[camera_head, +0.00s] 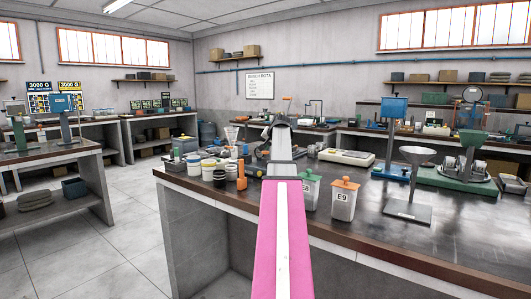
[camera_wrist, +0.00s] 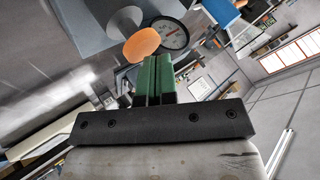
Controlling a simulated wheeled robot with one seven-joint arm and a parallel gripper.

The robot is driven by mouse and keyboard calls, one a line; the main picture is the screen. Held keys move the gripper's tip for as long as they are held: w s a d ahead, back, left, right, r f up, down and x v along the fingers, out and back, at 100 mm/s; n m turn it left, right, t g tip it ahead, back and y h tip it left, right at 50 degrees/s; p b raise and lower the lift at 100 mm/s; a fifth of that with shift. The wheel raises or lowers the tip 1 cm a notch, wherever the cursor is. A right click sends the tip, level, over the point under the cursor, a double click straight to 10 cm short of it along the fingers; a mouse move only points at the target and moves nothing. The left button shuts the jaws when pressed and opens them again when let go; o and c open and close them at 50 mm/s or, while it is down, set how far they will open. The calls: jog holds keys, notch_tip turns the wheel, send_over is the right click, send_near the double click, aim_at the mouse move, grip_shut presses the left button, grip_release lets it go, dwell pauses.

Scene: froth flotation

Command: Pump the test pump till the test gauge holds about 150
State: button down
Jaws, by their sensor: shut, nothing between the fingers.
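In the wrist view my gripper (camera_wrist: 155,78) has its green fingers pressed together with nothing between them. An orange rounded knob (camera_wrist: 142,45) is just beyond the fingertips; I cannot tell whether they touch. A round white gauge (camera_wrist: 171,34) with a dark rim is right behind the knob, partly covered by it. Its reading is too small to tell. A grey plate-like body (camera_wrist: 85,25) lies beside them. In the head view my arm reaches over the bench and hides my fingers and most of the pump. A small orange-tipped lever (camera_head: 287,98) rises behind my wrist.
On the dark bench (camera_head: 345,215), lidded tubs (camera_head: 344,200), a funnel stand (camera_head: 411,180) and a green-based machine (camera_head: 458,175) stand to the right of my arm. Small jars (camera_head: 207,170) crowd its left. Open floor (camera_head: 120,235) lies left of the bench.

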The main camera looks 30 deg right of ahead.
jog(key=shift+f, duration=0.8)
dwell(0.9)
jog(key=shift+r, duration=1.6)
jog(key=shift+r, duration=2.5)
